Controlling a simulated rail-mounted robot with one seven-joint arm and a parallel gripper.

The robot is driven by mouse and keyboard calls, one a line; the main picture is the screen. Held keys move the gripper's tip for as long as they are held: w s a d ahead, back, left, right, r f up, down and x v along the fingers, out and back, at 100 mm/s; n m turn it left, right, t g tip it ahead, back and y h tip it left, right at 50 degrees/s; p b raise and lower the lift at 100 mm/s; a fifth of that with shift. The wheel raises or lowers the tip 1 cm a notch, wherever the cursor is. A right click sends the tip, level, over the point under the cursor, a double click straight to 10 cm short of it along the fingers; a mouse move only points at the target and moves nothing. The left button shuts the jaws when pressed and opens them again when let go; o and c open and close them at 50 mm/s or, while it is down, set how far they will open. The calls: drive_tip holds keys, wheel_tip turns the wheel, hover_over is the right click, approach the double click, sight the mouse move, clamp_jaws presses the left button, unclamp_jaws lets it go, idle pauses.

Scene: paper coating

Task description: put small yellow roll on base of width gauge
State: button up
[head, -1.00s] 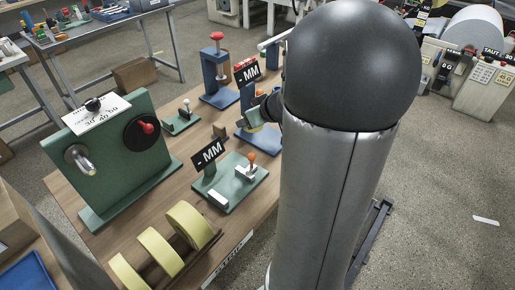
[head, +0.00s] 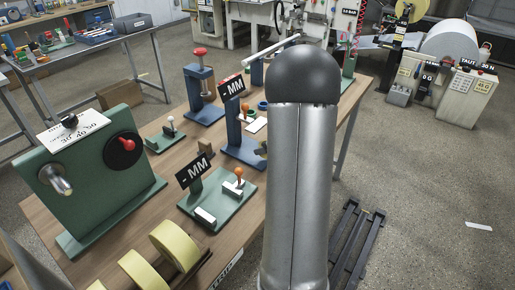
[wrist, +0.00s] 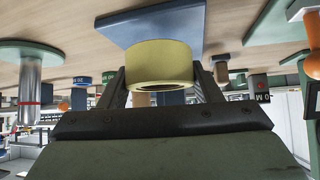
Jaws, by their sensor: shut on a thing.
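My gripper (wrist: 160,85) is shut on the small yellow roll (wrist: 158,62), with one finger on each side of it in the wrist view. The roll overlaps a blue plate (wrist: 125,25) there; whether they touch I cannot tell. The head view shows a blue gauge with a "- MM" sign (head: 233,88) and a blue base (head: 236,150). A yellow bit of the roll (head: 262,148) shows at that base's right edge, mostly hidden by my arm. A green gauge with another "- MM" sign (head: 194,171) stands nearer, on a green base (head: 213,210).
Larger yellow rolls (head: 176,246) stand in a rack at the table's near edge. A green panel with knobs (head: 90,170) stands at left. Bare wood (head: 158,205) lies between panel and green gauge.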

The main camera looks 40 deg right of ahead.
drive_tip(key=x, duration=0.6)
drive_tip(key=shift+w+r, duration=0.3)
drive_tip(key=shift+r, duration=0.1)
drive_tip(key=o, duration=1.1)
drive_tip(key=shift+f, duration=0.1)
drive_tip(key=shift+c, duration=0.2)
drive_tip(key=p+v, duration=0.1)
drive_tip(key=v, duration=1.1)
drive_tip(key=shift+a, duration=0.1)
